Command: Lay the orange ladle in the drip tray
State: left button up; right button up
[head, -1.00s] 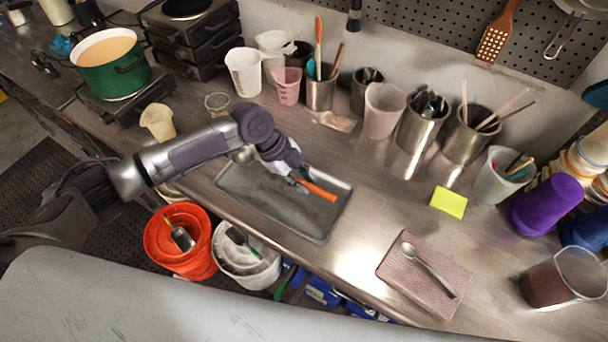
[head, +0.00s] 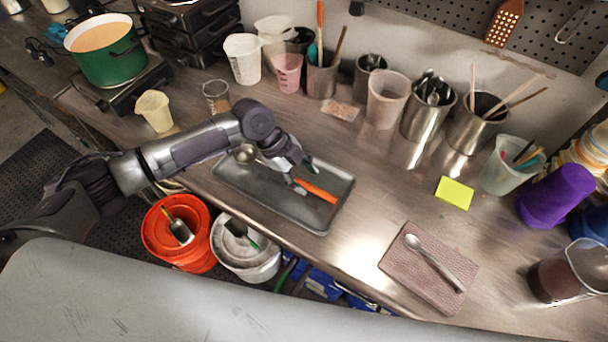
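The orange ladle has an orange handle (head: 317,191) and a round metal bowl (head: 245,153). Its handle lies over the grey drip tray (head: 325,228), and its bowl is at the tray's far-left end. Whether the bowl sits inside the tray or on its rim is hard to tell. My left gripper (head: 303,174) is just above the tray beside the handle's inner end, with its fingers apart. My wrist hides the middle of the ladle. My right gripper is out of view.
Cups and steel utensil canisters (head: 428,110) line the back. A small glass (head: 216,96) stands behind my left arm. A spoon (head: 435,262) lies on a pinkish mat (head: 398,270) to the right. Orange (head: 170,250) and white (head: 250,268) buckets stand below the front edge.

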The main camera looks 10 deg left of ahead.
pick_arm(q)
jog(key=shift+r, duration=0.1)
jog(key=v, duration=1.2)
dwell(0.4)
